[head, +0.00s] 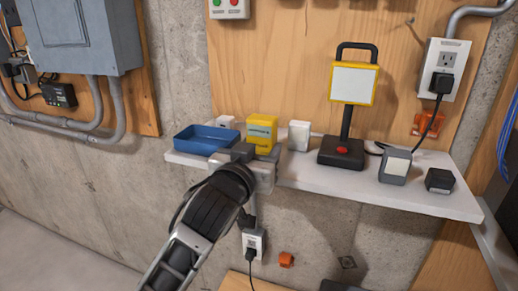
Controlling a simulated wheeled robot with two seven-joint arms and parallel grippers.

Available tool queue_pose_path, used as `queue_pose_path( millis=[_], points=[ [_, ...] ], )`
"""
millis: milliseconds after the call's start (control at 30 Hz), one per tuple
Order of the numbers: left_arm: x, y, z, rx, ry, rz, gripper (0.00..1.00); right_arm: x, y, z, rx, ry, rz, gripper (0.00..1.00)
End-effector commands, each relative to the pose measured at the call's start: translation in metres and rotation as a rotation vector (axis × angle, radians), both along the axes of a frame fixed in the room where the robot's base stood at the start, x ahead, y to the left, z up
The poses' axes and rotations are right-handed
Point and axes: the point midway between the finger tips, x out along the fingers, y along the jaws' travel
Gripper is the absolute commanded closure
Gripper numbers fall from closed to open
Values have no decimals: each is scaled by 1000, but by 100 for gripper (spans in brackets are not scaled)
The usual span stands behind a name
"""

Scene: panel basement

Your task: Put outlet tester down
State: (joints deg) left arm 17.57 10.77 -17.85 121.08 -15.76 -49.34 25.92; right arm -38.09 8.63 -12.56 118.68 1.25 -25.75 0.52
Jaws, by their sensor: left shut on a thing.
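My left gripper (258,158) reaches in from below to the front edge of the white shelf (375,187), near its left end. It is shut on a yellow box-shaped device with a pale label or window, which I take to be the outlet tester (262,129). The tester looks upright, at or just above the shelf top. Its lower part is hidden by the gripper, so I cannot tell whether it touches the shelf. My right gripper is not in view.
A blue tray (206,140) is close left of the tester, and a small white box (299,135) is close right. A yellow work lamp (353,85) stands mid-shelf. A grey adapter (395,166) and a black block (439,180) sit farther right. The front middle of the shelf is bare.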

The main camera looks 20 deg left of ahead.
Motion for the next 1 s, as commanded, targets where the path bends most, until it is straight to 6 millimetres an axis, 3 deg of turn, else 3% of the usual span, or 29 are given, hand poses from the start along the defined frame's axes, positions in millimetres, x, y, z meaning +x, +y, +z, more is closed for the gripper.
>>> queue_pose_path(
  millis=[367, 400, 467, 767, 900, 1000],
  points=[
    [0, 0, -11, 0, -1, 0, 91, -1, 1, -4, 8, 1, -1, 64],
    [0, 0, -11, 0, 0, 0, 44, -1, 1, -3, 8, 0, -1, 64],
    [0, 0, -11, 0, 0, 0, 28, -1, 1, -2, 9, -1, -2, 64],
    [0, 0, -9, 0, 0, 0, 28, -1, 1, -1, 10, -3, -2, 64],
    [0, 0, 5, 2, -2, 1, 28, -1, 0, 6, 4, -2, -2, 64],
    [-18, 0, -1, -1, 1, -1, 28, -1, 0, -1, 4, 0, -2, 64]
  ],
)
